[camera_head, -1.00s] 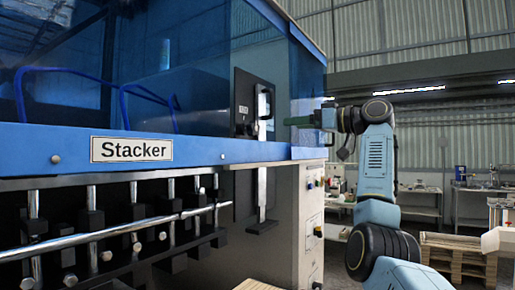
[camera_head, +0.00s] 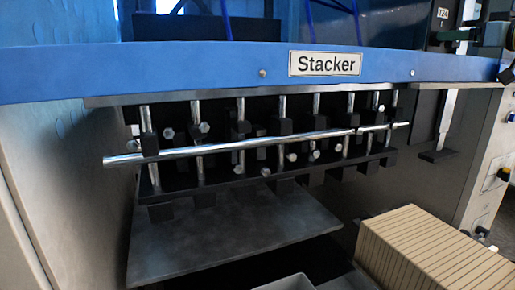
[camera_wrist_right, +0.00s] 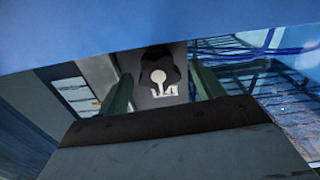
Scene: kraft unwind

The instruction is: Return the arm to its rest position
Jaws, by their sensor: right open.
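My right gripper (camera_head: 462,36) shows at the top right edge of the head view, in front of the stacker's upright dark plate with a label (camera_head: 443,14). Most of my right arm is cut off by the frame edge. In the right wrist view its two green fingers (camera_wrist_right: 162,90) stand apart with nothing held between them. Beyond them is a dark panel with a pale round-headed shape (camera_wrist_right: 159,78). I cannot tell whether the fingers touch anything. My left gripper is not in view.
The blue stacker beam (camera_head: 200,68) with its "Stacker" sign (camera_head: 325,63) spans the head view. Below it are a metal bar (camera_head: 250,143), black clamps and a grey plate (camera_head: 235,235). A stack of tan boards or cartons (camera_head: 435,250) stands at the lower right.

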